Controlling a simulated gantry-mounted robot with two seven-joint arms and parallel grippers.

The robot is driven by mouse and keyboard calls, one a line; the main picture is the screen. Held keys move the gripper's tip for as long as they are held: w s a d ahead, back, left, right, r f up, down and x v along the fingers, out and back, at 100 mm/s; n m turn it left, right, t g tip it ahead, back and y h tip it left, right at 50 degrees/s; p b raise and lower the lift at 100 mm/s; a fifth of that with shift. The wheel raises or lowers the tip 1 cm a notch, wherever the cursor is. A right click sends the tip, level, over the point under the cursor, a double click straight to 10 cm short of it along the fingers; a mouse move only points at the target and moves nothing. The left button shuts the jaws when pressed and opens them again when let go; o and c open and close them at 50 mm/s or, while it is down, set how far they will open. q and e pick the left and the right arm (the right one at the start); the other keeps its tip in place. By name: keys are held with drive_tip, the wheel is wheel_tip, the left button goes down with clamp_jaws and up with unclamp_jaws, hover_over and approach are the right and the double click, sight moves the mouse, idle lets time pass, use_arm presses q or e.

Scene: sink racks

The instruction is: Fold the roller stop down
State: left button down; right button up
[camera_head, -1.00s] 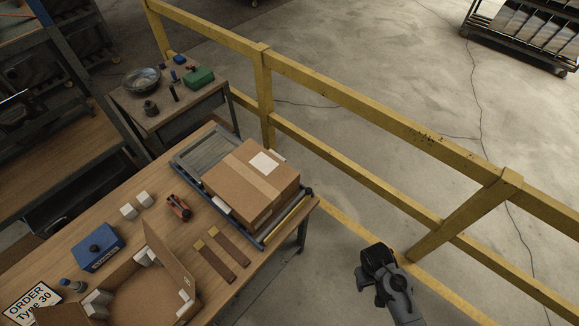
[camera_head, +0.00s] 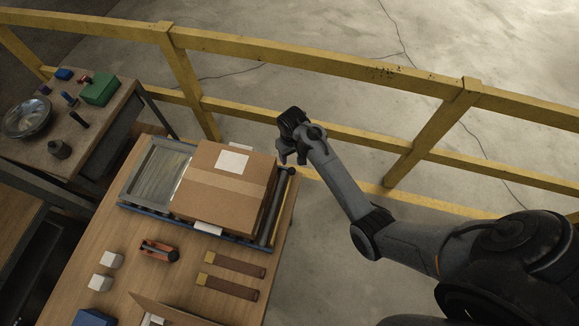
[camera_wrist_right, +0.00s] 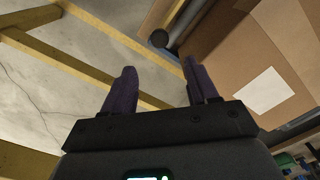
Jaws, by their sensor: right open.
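The roller stop looks like the dark bar (camera_head: 272,212) across the right end of the roller tray (camera_head: 152,180), with a round dark end (camera_head: 291,171) at its far corner. Its exact pose is hard to tell. A large taped cardboard box (camera_head: 222,195) sits on the tray just left of it. My right gripper (camera_head: 292,160) is open and empty beside that far corner. In the right wrist view the two fingers (camera_wrist_right: 160,85) are apart, with the round end of a bar (camera_wrist_right: 160,39) beyond them and the box (camera_wrist_right: 215,50) at right. My left gripper is not in view.
A yellow railing (camera_head: 330,60) runs behind the wooden table (camera_head: 120,240). An orange-black tool (camera_head: 157,250), brown strips (camera_head: 235,264) and white blocks (camera_head: 111,260) lie in front of the tray. The floor right of the table is clear.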

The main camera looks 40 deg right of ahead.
sight(291, 169)
wheel_tip(291, 169, down, 10)
drive_tip(key=shift+f+b, duration=0.1)
drive_tip(key=shift+b, duration=0.2)
idle(0.3)
clamp_jaws()
